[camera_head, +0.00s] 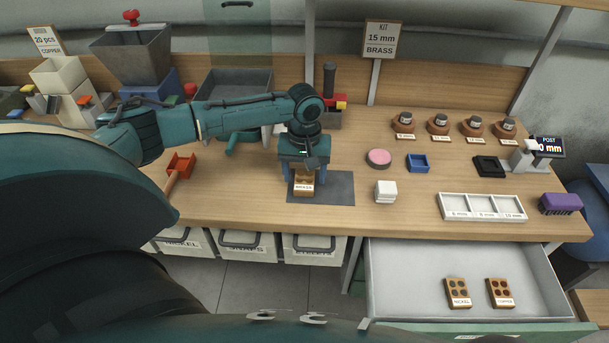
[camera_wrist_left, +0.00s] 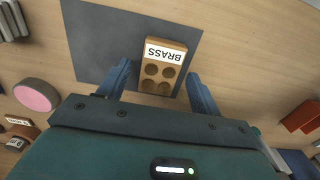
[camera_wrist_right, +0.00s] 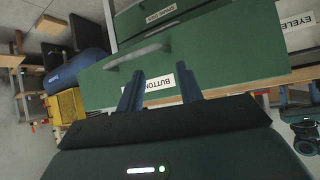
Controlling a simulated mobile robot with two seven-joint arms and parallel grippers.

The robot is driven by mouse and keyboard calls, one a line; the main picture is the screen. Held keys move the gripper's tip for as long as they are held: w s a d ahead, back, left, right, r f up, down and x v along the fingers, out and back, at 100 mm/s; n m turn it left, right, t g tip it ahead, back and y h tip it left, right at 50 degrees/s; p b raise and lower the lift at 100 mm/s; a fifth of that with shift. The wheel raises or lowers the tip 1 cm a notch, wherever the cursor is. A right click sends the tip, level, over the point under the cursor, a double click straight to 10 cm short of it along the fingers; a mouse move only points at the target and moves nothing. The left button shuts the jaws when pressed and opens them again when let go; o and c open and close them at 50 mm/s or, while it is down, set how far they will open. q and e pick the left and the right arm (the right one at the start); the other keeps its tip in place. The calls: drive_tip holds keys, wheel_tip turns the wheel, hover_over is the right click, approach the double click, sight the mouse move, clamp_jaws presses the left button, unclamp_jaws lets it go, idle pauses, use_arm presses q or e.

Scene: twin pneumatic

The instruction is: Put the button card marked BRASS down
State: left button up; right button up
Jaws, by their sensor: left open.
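The button card marked BRASS (camera_head: 304,186) is a small tan block with a white label and several round recesses. It lies on the dark grey mat (camera_head: 335,189) on the bench. It also shows in the left wrist view (camera_wrist_left: 160,72), between the open fingers and not touching either. My left gripper (camera_head: 303,174) is open just over the card, and its fingers show in its own wrist view (camera_wrist_left: 160,80). My right gripper (camera_wrist_right: 160,92) shows only in its wrist view, fingers apart and empty, in front of a green drawer front (camera_wrist_right: 190,62).
The open drawer (camera_head: 400,290) below the bench holds cards marked NICKEL (camera_head: 458,292) and COPPER (camera_head: 500,292). A white stack (camera_head: 385,191), a pink disc (camera_head: 378,158) and a blue tray (camera_head: 418,163) stand right of the mat. An orange tray (camera_head: 180,165) stands to its left.

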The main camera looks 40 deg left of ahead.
sight(304, 180)
use_arm(q)
wheel_tip(304, 180, up, 11)
use_arm(e)
drive_tip(key=shift+a, duration=0.1)
use_arm(q)
drive_tip(key=shift+r, duration=0.1)
use_arm(e)
drive_tip(key=shift+w+r, duration=0.1)
drive_tip(key=shift+w, duration=0.15)
use_arm(q)
drive_tip(key=shift+s, duration=0.1)
